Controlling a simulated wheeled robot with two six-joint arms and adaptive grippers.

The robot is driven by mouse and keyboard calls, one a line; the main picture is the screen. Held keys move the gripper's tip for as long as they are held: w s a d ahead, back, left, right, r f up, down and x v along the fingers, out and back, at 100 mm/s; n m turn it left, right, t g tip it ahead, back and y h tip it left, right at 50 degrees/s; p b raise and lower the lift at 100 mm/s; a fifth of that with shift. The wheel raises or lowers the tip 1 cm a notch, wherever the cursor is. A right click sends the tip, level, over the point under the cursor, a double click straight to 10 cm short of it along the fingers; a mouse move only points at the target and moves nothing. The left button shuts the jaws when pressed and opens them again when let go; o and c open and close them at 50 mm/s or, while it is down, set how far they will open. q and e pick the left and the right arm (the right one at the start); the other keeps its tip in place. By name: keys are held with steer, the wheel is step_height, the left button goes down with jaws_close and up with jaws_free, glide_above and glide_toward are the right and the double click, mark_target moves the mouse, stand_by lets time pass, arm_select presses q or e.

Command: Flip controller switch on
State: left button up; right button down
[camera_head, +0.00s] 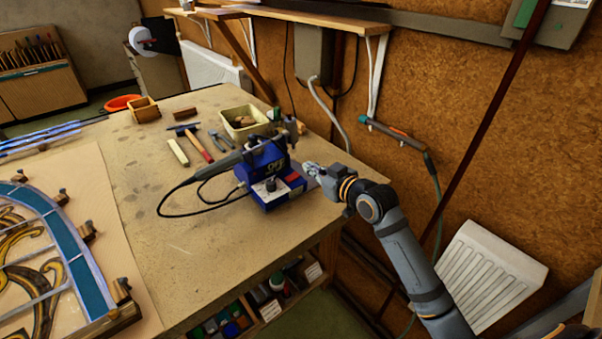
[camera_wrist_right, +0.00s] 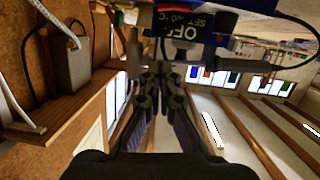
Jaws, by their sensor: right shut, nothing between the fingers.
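The controller (camera_head: 268,196) is a blue box with a dark knob and a red patch on its right side, standing near the table's right edge. In the right wrist view the controller (camera_wrist_right: 185,24) fills the top, with "OFF" lettering on its face. I cannot make out the switch position. My right gripper (camera_head: 308,168) is just right of the controller, at its red side. Its fingers (camera_wrist_right: 160,82) are shut and empty, close to the controller; I cannot tell whether they touch it. My left gripper is not in view.
A soldering iron (camera_head: 228,160) with a looping black cable lies left of the controller. A hammer (camera_head: 197,143), pliers (camera_head: 222,142) and a yellow tray (camera_head: 232,129) lie behind. A leaded panel (camera_head: 75,265) covers the left. The table between is clear.

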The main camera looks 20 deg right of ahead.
glide_above(301, 181)
steer(key=shift+a+f+p, duration=0.35)
steer(key=shift+f, duration=0.25)
steer(key=f, duration=0.2)
steer(key=shift+d+f, duration=0.2)
steer(key=shift+f, duration=0.15)
steer(key=shift+d+f, duration=0.15)
steer(key=shift+f, duration=0.55)
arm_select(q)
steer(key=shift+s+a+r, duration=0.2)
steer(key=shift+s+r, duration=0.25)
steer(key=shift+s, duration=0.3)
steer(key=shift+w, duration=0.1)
